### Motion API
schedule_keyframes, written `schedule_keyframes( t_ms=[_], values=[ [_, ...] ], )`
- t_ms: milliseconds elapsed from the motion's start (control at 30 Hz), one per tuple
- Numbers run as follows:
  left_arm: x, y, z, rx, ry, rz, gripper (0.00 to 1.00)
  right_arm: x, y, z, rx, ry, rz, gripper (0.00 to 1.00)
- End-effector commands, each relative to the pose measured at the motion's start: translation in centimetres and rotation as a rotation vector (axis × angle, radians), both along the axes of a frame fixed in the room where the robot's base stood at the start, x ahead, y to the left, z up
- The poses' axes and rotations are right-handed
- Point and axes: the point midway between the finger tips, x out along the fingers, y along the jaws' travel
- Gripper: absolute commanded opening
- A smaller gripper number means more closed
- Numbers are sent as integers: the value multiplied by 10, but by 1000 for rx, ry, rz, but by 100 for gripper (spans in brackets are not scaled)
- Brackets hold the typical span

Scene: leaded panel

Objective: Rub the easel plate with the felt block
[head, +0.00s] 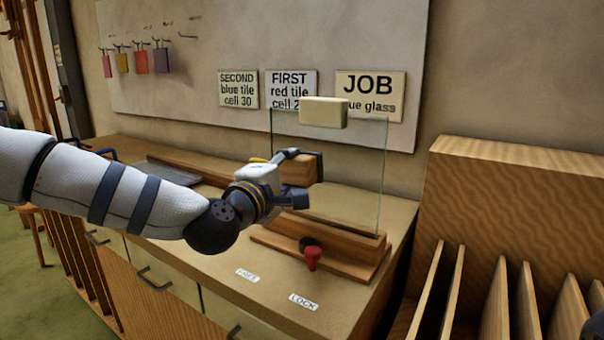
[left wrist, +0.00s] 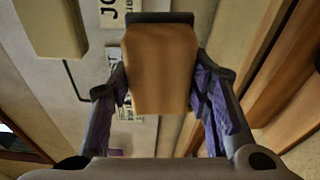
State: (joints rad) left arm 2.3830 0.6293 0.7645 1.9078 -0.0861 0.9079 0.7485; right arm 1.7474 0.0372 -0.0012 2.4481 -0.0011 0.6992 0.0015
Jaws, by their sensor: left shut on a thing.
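The easel plate (head: 350,190) is a clear glass pane standing upright in a wooden base (head: 330,250) on the bench. My left gripper (head: 293,176) is shut on a brown block (head: 306,167), which I take to be the felt block. The gripper holds it above the base, in front of the plate's left part. I cannot tell whether the block touches the glass. In the left wrist view the brown block (left wrist: 160,68) sits between the two finger pads. A cream block (head: 323,112) is at the plate's top edge.
A red knob (head: 312,257) stands at the base's front, near the LOCK label (head: 303,301). A FREE label (head: 247,276) lies left of it. A wooden slotted rack (head: 520,220) stands at right. Signs, including JOB (head: 370,95), hang behind. The bench front is mostly clear.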

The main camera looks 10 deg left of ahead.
Motion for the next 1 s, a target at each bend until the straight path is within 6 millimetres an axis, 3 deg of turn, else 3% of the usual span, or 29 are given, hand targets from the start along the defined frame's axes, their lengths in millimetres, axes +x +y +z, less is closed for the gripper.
schedule_keyframes(
  t_ms=[133,400,800,1000],
  values=[
    [5,14,1,-1,-2,1,22,0,0,0,0,1,0,40],
    [3,14,2,-1,-3,-1,22,1,0,1,0,-5,0,40],
    [-45,31,7,-1,-9,-1,22,25,0,23,1,-92,0,40],
    [-53,34,2,-1,-3,-2,22,26,0,24,0,-97,0,40]
  ],
)
